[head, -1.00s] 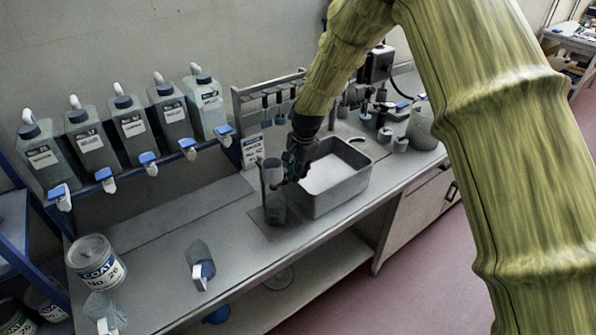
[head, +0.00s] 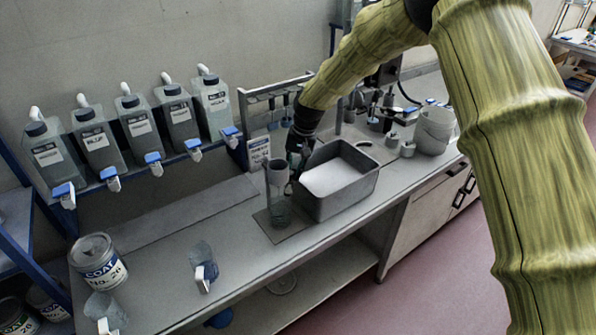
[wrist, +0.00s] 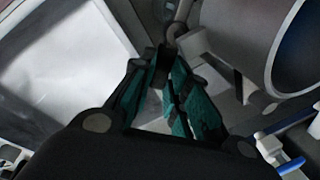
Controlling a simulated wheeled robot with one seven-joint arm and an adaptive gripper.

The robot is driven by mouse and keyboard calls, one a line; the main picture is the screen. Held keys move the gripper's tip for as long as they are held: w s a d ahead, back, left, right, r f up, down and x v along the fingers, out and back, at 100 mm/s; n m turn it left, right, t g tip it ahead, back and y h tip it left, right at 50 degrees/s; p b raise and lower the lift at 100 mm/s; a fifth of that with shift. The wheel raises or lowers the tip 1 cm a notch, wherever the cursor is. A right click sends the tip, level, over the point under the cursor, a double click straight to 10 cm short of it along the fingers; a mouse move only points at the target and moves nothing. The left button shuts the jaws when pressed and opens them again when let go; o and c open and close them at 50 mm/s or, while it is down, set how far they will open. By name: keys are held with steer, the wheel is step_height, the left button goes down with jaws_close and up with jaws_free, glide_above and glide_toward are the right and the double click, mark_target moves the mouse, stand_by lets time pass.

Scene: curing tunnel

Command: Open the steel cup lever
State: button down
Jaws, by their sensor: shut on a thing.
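The steel cup (head: 277,173) is a grey cup held above a clear glass cylinder (head: 279,212) on the bench. My gripper (head: 296,172) is just right of and behind the cup in the head view, beside the grey tray. In the wrist view, my gripper (wrist: 168,62) has its teal finger pads close together at the small grey lever (wrist: 173,31), which is at the fingertips. The cup (wrist: 228,30) fills the upper right there, with its open mouth at the right edge. The fingers hide part of the lever.
A grey tray (head: 322,205) with pale contents stands right of the cup, close to my gripper. Several labelled jugs (head: 131,124) with blue-topped taps stand on a rack at the left. A COAT can (head: 97,277) stands at the bench's front left.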

steer(key=shift+w+a+n, duration=0.1)
steer(key=shift+a+n, duration=0.15)
steer(key=shift+n, duration=0.45)
steer(key=shift+w+a+n, duration=0.1)
steer(key=shift+a+n, duration=0.15)
steer(key=shift+n, duration=0.45)
steer(key=shift+r, duration=0.1)
steer(key=c, duration=1.4)
jaws_free()
steer(key=shift+s, duration=0.1)
steer(key=r, duration=0.4)
steer(key=d+r, duration=0.1)
steer(key=r, duration=0.2)
steer(key=d+r, duration=0.1)
steer(key=r, duration=0.3)
steer(key=shift+d+r, duration=0.15)
steer(key=shift+r, duration=0.2)
steer(key=shift+w, duration=0.2)
